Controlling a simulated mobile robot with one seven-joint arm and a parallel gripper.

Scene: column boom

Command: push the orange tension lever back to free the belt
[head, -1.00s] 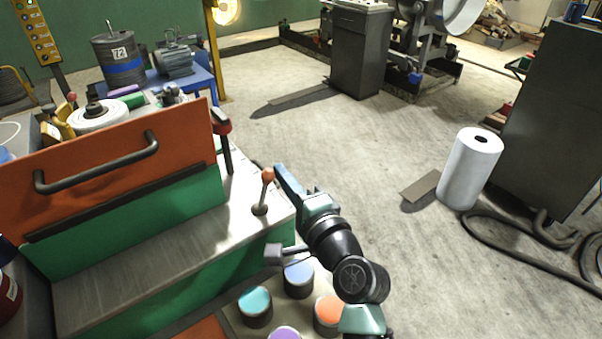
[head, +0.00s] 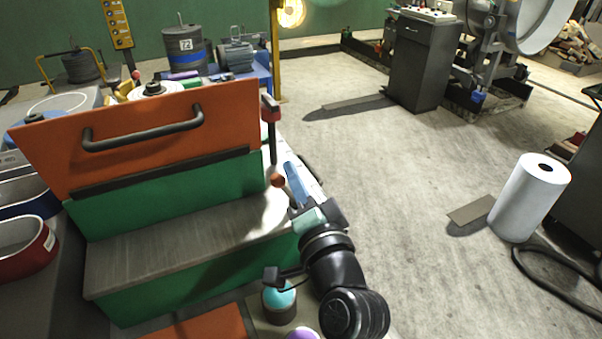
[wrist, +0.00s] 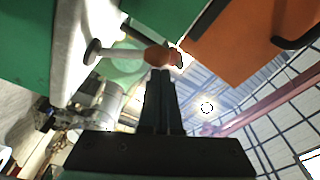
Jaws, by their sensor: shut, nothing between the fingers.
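The tension lever has a round orange knob (head: 278,180) near the right end of the green machine's grey ledge. In the head view its shaft is hard to make out. In the wrist view the knob (wrist: 160,56) is at the end of a pale shaft (wrist: 122,51) that rises from a dark round base (wrist: 92,51). My gripper (head: 292,178) is shut and empty, just right of the knob. In the wrist view its fingertips (wrist: 160,73) are right at the knob; I cannot tell whether they touch. I cannot identify the belt.
An orange panel with a dark handle (head: 143,130) stands behind the ledge (head: 170,248). A dark post with a red top (head: 270,108) rises close behind the lever. Cups, one with a teal top (head: 279,296), stand below my arm. Open floor lies right, with a white roll (head: 530,198).

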